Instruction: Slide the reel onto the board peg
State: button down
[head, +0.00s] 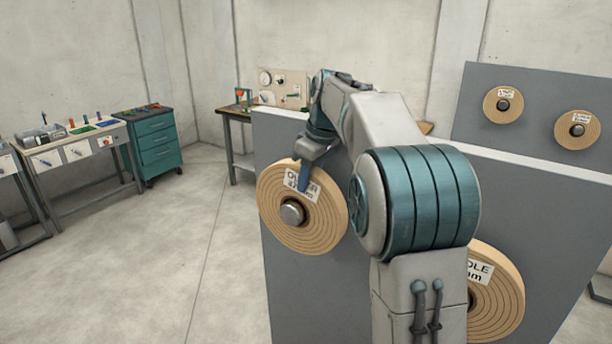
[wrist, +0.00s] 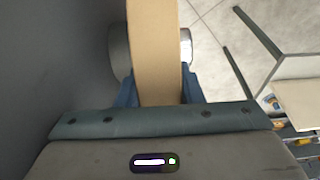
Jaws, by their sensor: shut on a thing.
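The reel (head: 292,235) is a tan grooved disc with a partly hidden white label near its top. It stands upright in front of the grey board (head: 287,301). My gripper (head: 305,176) is shut on its upper rim. In the wrist view the reel (wrist: 157,45) is edge-on between the blue fingers (wrist: 159,92), with a gap to the board (wrist: 45,55) at left. A metal peg end (head: 291,212) shows in the reel's centre. In the wrist view a grey round part (wrist: 119,50) lies on the board side and bright metal (wrist: 186,46) on the other side.
A second reel (head: 500,297), labelled "...DLE", is on the board at lower right, partly behind my arm. Two small reels (head: 502,103) (head: 577,130) hang on a rear grey panel. Workbenches (head: 80,152) and a teal cabinet (head: 155,140) stand at left. The left floor is clear.

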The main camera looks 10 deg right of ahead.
dwell(0.4)
jog(key=c, duration=0.9)
grip_release()
jog(key=shift+f, duration=0.2)
jog(key=v, duration=1.4)
jog(key=s+a+f+m+t+h+b, duration=0.1)
jog(key=s+f+m, duration=0.8)
jog(key=s+f, duration=1.7)
jog(key=s+a+h, duration=0.1)
jog(key=s, duration=0.2)
jog(key=shift+a+f+t+b, duration=0.2)
jog(key=shift+a+t+b, duration=0.1)
jog(key=shift+t+b, duration=0.1)
